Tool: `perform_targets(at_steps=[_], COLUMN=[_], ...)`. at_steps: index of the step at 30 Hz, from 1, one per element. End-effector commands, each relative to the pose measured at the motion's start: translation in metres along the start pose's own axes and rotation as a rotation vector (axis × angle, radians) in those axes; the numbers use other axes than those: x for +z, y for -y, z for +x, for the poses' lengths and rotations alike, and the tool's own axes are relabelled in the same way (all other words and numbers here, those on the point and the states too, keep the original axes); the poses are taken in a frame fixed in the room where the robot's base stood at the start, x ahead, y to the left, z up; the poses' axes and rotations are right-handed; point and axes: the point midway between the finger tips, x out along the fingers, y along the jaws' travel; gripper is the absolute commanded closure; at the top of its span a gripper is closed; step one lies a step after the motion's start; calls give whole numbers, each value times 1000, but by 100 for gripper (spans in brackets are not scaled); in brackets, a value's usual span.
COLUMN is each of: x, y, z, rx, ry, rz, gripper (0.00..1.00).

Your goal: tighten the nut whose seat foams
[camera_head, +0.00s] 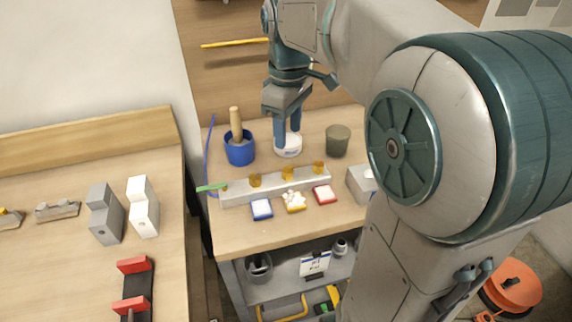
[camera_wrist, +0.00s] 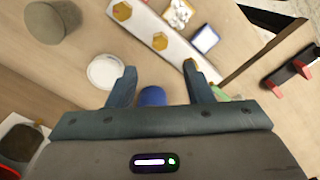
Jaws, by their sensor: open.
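A pale bar (camera_head: 240,194) lies along the bench with several brass nuts on it, including a left nut (camera_head: 255,180), a middle nut (camera_head: 288,173) and a right nut (camera_head: 319,166). In front are a blue tray (camera_head: 262,209), a yellow tray (camera_head: 293,206) heaped with white foam-like lumps, and a red tray (camera_head: 324,193). The lumpy heap (camera_wrist: 178,12) also shows in the wrist view. The foamy tray lies nearest the middle nut. My gripper (camera_head: 288,135) is open and empty, behind the bar near a white tub. In the wrist view its fingers (camera_wrist: 159,80) are apart; one partly covers a nut.
The white tub (camera_head: 289,150) stands by my fingers. A blue pot (camera_head: 240,153) with a wooden handle is left and an olive cup (camera_head: 337,140) right. A green strip (camera_head: 211,187) lies at the bar's left end. A grey block (camera_head: 360,184) stands right.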

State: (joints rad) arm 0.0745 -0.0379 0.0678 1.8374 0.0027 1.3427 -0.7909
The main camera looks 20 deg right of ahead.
Motion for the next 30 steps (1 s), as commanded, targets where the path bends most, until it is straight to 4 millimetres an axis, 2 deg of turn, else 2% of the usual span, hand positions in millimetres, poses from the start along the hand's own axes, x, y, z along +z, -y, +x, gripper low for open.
perform_targets(at_steps=[1, 9, 15, 20, 28, 30], x=[1, 0, -1, -1, -1, -1], y=[0, 1, 2, 2, 2, 2], z=[14, 70, 96, 105, 106, 105], rx=[-4, -3, -1, 0, 1, 1], ry=[4, 3, 1, 0, -1, -1], rz=[1, -1, -2, -2, -3, -3], gripper=[54, 54, 54, 54, 54, 73])
